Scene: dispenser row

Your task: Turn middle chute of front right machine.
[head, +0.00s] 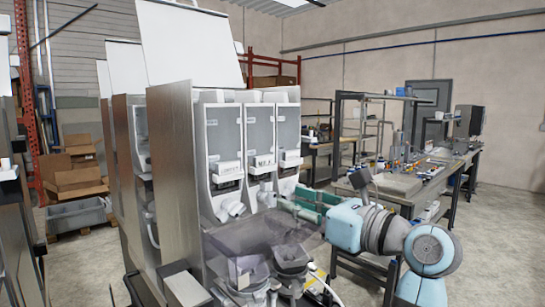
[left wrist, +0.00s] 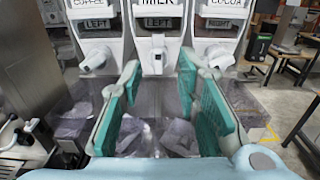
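The front right machine (head: 240,145) is a tall dispenser with three grey canisters side by side, labelled coffee, milk and cocoa in the left wrist view. Its middle chute (head: 265,196) is a white spout under the milk label; it also shows in the left wrist view (left wrist: 157,56), pointing down. The left chute (left wrist: 95,58) and right chute (left wrist: 217,58) are tilted to the sides. My left gripper (left wrist: 160,78) is open and empty, its teal-padded fingers spread below and either side of the middle chute, apart from it. In the head view the gripper (head: 300,205) is right of the chutes. My right gripper is not in view.
A see-through cover (head: 232,238) juts out below the chutes, with machine parts under it. More dispensers stand to the left. A workbench (head: 405,182) with tools is at the back right. Cardboard boxes (head: 75,178) and a grey bin (head: 77,216) lie far left.

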